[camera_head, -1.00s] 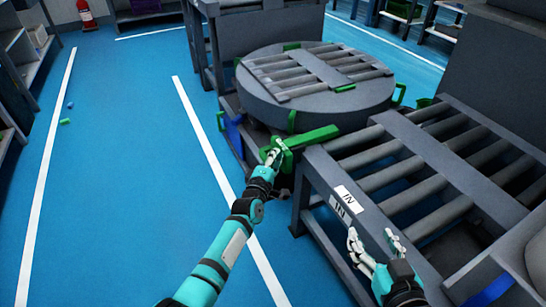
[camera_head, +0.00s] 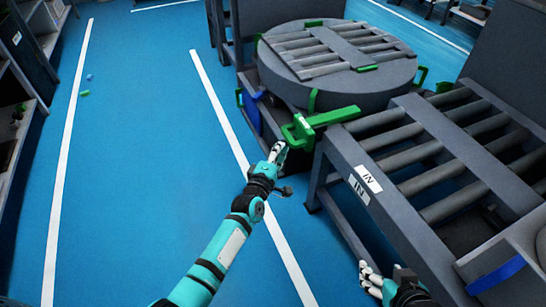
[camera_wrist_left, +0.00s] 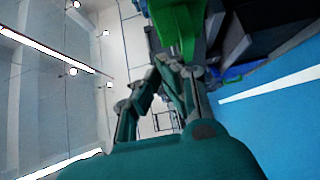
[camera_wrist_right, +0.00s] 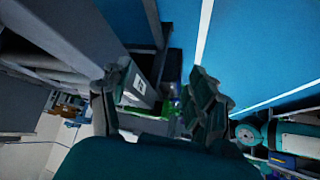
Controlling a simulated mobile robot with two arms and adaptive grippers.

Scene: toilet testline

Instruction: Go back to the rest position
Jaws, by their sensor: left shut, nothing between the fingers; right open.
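My left gripper (camera_head: 277,153) is shut and empty in the head view. It sits just below and left of the green handle (camera_head: 322,119) that sticks out from the round turntable. A small gap seems to lie between them. The left wrist view shows the shut fingers (camera_wrist_left: 180,82) with a green part (camera_wrist_left: 178,25) beyond them. My right gripper (camera_head: 369,275) is low beside the front of the roller conveyor in the head view, partly cut by the bottom of the picture. In the right wrist view its fingers (camera_wrist_right: 160,90) are spread apart with nothing between them.
The turntable (camera_head: 336,92) with rollers on top stands at the upper middle. The roller conveyor (camera_head: 400,118), labelled IN, fills the right. Shelves (camera_head: 25,70) stand at the far left. The blue floor (camera_head: 130,190) on the left is mostly clear, with small green and blue bits.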

